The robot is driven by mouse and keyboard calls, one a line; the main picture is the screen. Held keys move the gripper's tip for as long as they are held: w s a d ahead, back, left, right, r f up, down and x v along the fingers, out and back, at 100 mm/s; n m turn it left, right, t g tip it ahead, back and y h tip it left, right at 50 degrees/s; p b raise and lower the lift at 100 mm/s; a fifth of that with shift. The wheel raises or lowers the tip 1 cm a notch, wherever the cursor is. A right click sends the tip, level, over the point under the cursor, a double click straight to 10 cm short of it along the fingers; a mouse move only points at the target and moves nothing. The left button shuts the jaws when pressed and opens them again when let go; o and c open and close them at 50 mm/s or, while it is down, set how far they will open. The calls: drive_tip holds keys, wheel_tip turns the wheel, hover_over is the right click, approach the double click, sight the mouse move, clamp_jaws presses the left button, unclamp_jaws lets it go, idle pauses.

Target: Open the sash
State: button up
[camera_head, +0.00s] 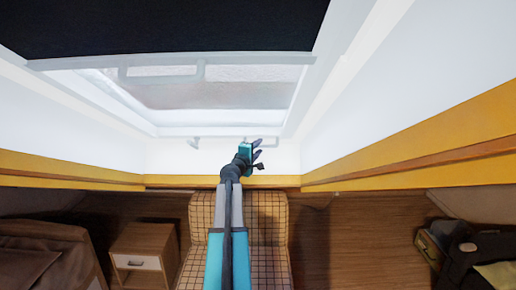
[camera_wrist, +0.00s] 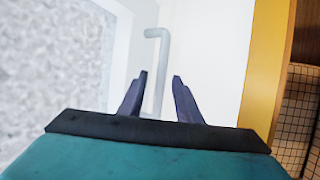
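The sash (camera_head: 220,130) is a white-framed, sloping roof window with pale glass, its upper part behind a dark blind (camera_head: 170,25). It looks closed against its frame. A grey handle (camera_wrist: 162,60) bends like a hook in the wrist view, at the sash's lower edge. My gripper (camera_head: 258,148) is at the lower right of the window. Its two dark fingers (camera_wrist: 160,88) are apart, with the handle's straight part showing between them. I cannot tell whether either finger touches it. A second small grey fitting (camera_head: 193,143) sits further left on the lower edge.
A grey bar (camera_head: 163,75) crosses the upper glass below the blind. White reveal walls and an orange-yellow trim (camera_head: 420,150) border the window. A checked chair (camera_head: 265,225) stands below my arm, a nightstand (camera_head: 142,255) to its left.

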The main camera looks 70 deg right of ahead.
clamp_jaws()
drive_tip(key=shift+d, duration=0.1)
